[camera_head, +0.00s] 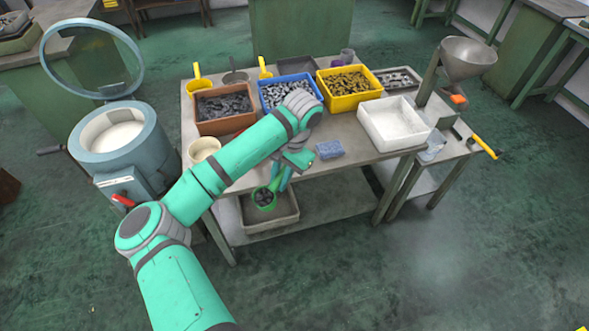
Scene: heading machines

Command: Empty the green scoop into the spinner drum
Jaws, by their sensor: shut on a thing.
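The green scoop (265,197) holds a load of dark small pieces. My gripper (283,183) is shut on the scoop and holds it at the table's front edge, above a tray on the lower shelf. The arm hides part of the grip. The spinner drum (119,134) stands at the left, a blue-grey round machine with a pale, open bowl. Its ring-shaped lid (92,59) is raised behind it. The scoop is well to the right of the drum and apart from it.
The table (335,173) carries a brown bin (208,128), a blue bin (264,101), a yellow bin (375,102), a white tray (364,123) and a blue sponge (329,149). A cream bowl (204,149) sits at the table's left edge. A metal funnel (469,57) stands at right.

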